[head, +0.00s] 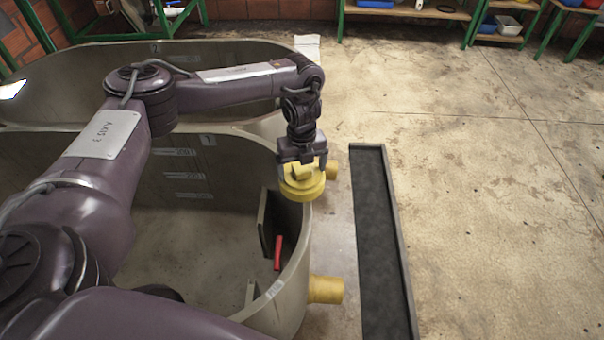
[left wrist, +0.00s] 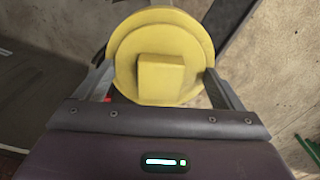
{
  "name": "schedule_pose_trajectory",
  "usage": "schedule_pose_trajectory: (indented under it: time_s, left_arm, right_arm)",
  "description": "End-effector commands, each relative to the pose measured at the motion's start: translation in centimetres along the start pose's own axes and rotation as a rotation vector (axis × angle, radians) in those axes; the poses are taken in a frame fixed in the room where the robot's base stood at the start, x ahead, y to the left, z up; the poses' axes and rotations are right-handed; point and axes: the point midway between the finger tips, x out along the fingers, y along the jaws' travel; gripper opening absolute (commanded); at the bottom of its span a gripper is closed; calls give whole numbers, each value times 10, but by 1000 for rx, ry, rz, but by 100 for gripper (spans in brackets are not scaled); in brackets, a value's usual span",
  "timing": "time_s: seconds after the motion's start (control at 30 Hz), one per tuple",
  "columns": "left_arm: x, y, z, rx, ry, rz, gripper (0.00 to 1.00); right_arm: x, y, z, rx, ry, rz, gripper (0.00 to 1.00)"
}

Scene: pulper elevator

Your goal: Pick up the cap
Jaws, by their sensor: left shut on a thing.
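The yellow round cap (head: 302,186) with a square knob hangs below my left gripper (head: 303,168), above the right rim of the near tank. In the left wrist view the cap (left wrist: 160,50) fills the space between the two fingers of the left gripper (left wrist: 160,85), which are shut on it. Its flat face and square knob face the wrist camera. My right gripper is not in view.
The near grey tank (head: 305,240) has a yellow pipe stub (head: 325,290) low on its outer wall and another yellow stub (head: 331,170) behind the cap. A red stick-like thing (head: 278,252) is inside. A dark floor channel (head: 380,240) runs to the right. Open floor lies beyond.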

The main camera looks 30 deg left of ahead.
Motion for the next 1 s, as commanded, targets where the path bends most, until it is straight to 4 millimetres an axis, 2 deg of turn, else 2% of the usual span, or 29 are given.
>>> schedule_pose_trajectory:
  time_s: [0.27, 0.47, 0.63, 0.8, 1.0]
  left_arm:
    - [-4, -1, 0, -1, -1, -3, 63]
    - [-26, -1, 1, -1, -2, -4, 63]
    - [-64, -1, 1, 1, -5, -5, 63]
    - [-112, -2, 1, 2, -7, -5, 63]
    - [-155, -1, 1, 1, -5, -3, 63]
  right_arm:
    - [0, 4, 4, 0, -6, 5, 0]
    - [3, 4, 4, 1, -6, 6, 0]
    - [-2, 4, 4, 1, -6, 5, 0]
    - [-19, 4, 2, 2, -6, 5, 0]
    - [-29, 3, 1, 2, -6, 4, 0]
